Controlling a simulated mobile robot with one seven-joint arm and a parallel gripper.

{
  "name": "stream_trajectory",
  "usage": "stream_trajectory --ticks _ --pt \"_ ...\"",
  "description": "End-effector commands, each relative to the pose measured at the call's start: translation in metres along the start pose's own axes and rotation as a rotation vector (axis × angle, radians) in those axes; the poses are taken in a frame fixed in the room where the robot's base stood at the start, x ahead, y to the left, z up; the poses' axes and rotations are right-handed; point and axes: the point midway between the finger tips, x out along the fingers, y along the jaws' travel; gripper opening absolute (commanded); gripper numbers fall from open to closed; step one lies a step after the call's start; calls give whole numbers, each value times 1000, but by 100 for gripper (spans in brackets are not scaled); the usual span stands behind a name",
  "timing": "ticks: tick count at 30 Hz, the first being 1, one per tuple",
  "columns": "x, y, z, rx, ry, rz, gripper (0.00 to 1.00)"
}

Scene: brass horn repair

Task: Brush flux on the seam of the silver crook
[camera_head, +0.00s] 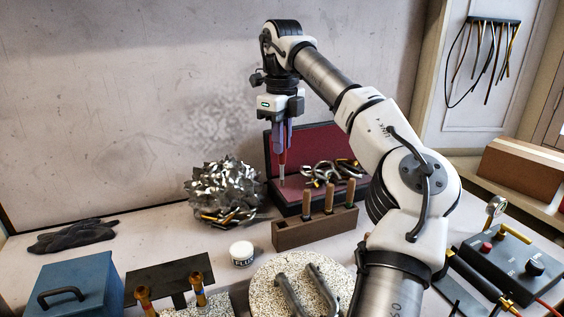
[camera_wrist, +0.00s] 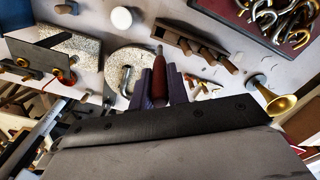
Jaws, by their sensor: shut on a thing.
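My gripper (camera_head: 283,146) is shut on a slim brush with a red handle (camera_head: 282,158), held upright, tip down, above the open red-lined case at the back. In the wrist view the brush handle (camera_wrist: 159,80) sits between the purple fingers. A white flux jar (camera_head: 242,253) stands on the bench, lower and nearer than the gripper; its round top shows in the wrist view (camera_wrist: 121,18). Silvery curved tubes, apparently the silver crook (camera_head: 325,288), lie on a round speckled board (camera_head: 268,272) at the front. I cannot make out the seam. The brush is apart from jar and crook.
A wooden block (camera_head: 290,236) with several upright handled tools stands between case (camera_head: 270,148) and board. A heap of crumpled metal (camera_head: 225,185) is left of the case. A blue box (camera_head: 75,285), a dark plate (camera_head: 170,272) and a control box (camera_head: 510,265) flank the front.

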Motion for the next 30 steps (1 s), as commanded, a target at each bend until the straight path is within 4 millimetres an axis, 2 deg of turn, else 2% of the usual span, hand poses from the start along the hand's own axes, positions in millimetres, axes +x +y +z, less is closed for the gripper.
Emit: stream_trajectory --ticks 2,5,10,18,24,30 --pt "-8 0 0 -1 0 -1 0" --pt "-9 3 2 0 2 -9 0" --pt "7 20 15 1 7 -56 0" --pt "51 74 42 10 15 -200 0" --pt "75 115 54 4 20 -297 0" --pt "86 136 56 1 21 -344 0"
